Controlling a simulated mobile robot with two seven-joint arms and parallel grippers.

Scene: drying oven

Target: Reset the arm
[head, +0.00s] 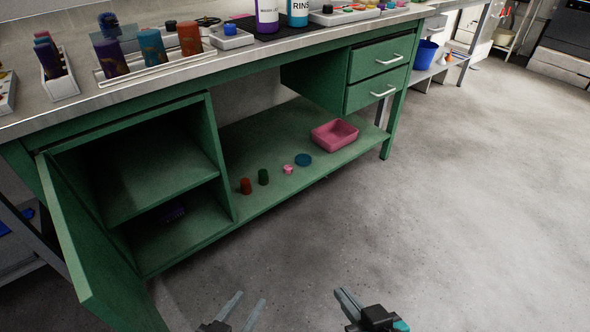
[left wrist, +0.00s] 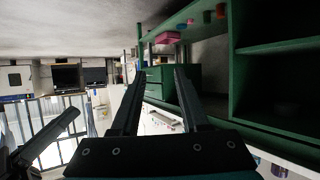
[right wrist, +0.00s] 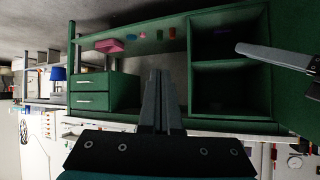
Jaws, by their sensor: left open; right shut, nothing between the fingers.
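My left gripper (head: 243,310) is low in the head view, in front of the green bench. Its two fingers stand apart with nothing between them, and they also show in the left wrist view (left wrist: 158,95). My right gripper (head: 345,300) is a little to the right of it over the grey floor. Its fingers are together and empty in the right wrist view (right wrist: 162,100). Neither gripper touches the bench or anything on it. A finger of my left gripper also enters the right wrist view from the right.
A green bench has an open cabinet door (head: 95,245) at the left, close to my left gripper. A pink tray (head: 334,135) and small items sit on the lower shelf (head: 260,195). Bottles and racks (head: 158,65) stand on the benchtop. The floor (head: 480,210) at right is clear.

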